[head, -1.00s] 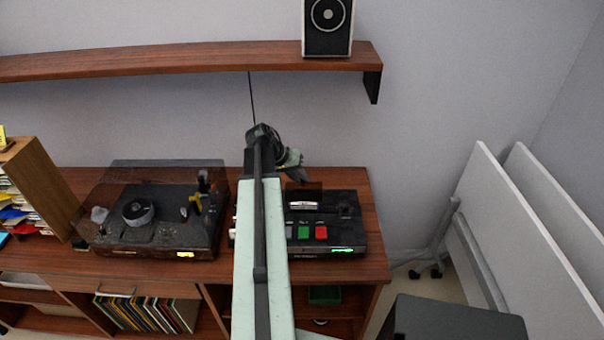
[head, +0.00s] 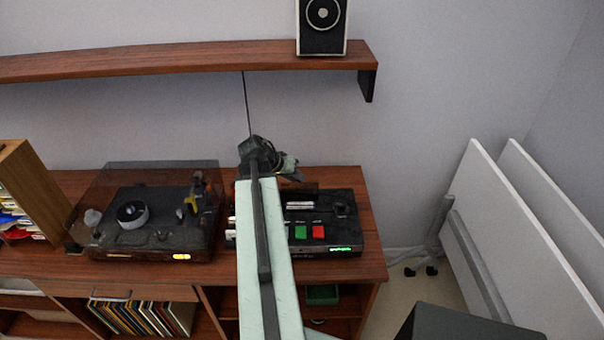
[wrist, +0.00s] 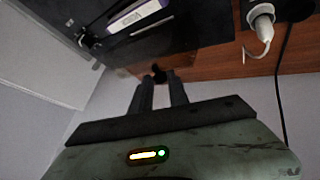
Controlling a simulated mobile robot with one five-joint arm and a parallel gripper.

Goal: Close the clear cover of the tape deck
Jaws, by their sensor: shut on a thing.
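The tape deck (head: 346,230) is a black unit on the right of the wooden cabinet, with a green and a red button and a green display. Its cover (head: 304,191) looks dark and stands raised at the back of the deck. My arm hides the deck's left part. My gripper (head: 292,172) is at the back edge of the deck, by the cover's top. In the wrist view my gripper (wrist: 162,80) is shut on a small dark piece between the fingertips; I cannot tell whether it is part of the cover. A cassette with a purple and white label (wrist: 138,14) shows in the deck.
A turntable (head: 150,215) with a clear lid stands left of the deck. A shelf (head: 190,60) with a speaker (head: 322,26) is above. A white plug (wrist: 261,16) and cable are near my gripper. White panels (head: 515,245) stand at the right.

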